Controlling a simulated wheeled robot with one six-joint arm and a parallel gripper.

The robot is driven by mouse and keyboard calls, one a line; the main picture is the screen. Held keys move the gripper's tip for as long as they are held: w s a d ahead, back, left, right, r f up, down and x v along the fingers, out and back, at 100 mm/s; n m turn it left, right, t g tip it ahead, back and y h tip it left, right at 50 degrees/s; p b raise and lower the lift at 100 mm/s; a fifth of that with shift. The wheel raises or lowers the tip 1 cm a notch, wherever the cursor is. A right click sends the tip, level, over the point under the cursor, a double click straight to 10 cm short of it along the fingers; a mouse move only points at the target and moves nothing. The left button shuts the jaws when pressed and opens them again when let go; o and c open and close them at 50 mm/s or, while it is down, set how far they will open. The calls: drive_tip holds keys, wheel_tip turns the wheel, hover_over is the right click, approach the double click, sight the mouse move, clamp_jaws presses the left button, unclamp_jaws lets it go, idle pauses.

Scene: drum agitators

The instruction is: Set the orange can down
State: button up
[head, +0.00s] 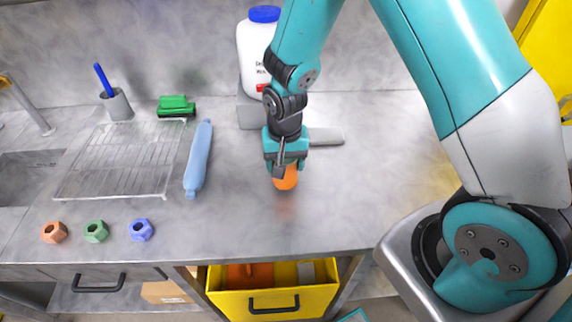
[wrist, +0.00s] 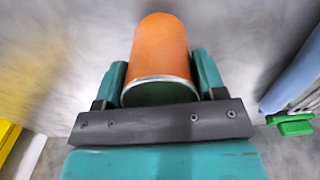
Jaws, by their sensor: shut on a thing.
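The orange can (head: 286,181) hangs in my gripper (head: 287,166) over the middle of the grey counter (head: 330,215). In the head view its lower part shows below the fingers, and a faint orange reflection lies on the counter beneath it. The can seems slightly above the surface; I cannot tell the exact gap. In the wrist view the can (wrist: 160,55) lies between the two teal fingers (wrist: 160,85), with its silver rim towards the palm. My gripper is shut on it. The fingers hide part of the can's sides.
A blue roller-shaped object (head: 198,160) and a wire rack (head: 122,160) lie to the left. Several coloured nuts (head: 96,231) sit near the front edge. A white jar (head: 256,55) stands behind. A yellow drawer (head: 272,300) is open below. The counter around the can is clear.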

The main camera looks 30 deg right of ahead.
drive_tip(key=shift+f, duration=1)
drive_tip(key=shift+f, duration=0.15)
drive_tip(key=o, duration=0.9)
drive_tip(key=shift+o, duration=0.2)
